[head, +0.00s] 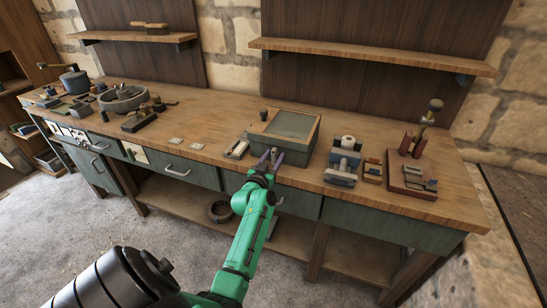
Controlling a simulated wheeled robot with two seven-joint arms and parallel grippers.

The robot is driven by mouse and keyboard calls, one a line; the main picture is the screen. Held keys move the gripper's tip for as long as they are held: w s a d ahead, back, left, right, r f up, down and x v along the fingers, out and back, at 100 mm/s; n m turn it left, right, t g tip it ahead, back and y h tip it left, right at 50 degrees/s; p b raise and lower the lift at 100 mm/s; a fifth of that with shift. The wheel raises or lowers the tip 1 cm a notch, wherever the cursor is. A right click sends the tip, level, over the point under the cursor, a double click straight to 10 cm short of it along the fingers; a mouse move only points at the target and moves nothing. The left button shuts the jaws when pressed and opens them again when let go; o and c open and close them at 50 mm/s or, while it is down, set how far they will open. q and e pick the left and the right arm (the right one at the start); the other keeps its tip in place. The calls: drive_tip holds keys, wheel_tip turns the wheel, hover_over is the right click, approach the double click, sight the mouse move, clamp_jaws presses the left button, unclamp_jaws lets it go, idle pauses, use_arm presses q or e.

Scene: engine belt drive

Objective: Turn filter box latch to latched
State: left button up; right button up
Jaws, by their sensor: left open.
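What looks like the filter box is a grey-green box (297,154) with a wooden-framed top (306,143). It stands on the bench, right of the middle of the head view. My left gripper (270,157) is at the front face of this box, its two fingers apart and pointing at it. I cannot tell whether the fingers touch the box. The latch cannot be made out; the fingers cover part of the front face. No held object shows between the fingers. My right gripper is out of view.
A blue-grey fixture with a white roll (347,143) and a red-brown stand (413,176) are on the right. The wooden bench top (215,118) is mostly clear left of the box. A shelf (370,56) hangs above.

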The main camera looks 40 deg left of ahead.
use_arm(q)
clamp_jaws()
drive_tip(key=shift+n, duration=0.5)
drive_tip(key=n+p, duration=0.1)
drive_tip(key=n, duration=0.2)
drive_tip(key=shift+r+n, duration=0.1)
drive_tip(key=shift+n, duration=0.3)
drive_tip(key=n, duration=0.4)
drive_tip(key=shift+s+a+p, duration=0.1)
drive_tip(key=shift+p, duration=0.25)
drive_tip(key=n, duration=0.5)
drive_tip(key=shift+f+n+p, duration=0.2)
drive_tip(key=shift+n+p, duration=0.15)
drive_tip(key=shift+n, duration=1.65)
unclamp_jaws()
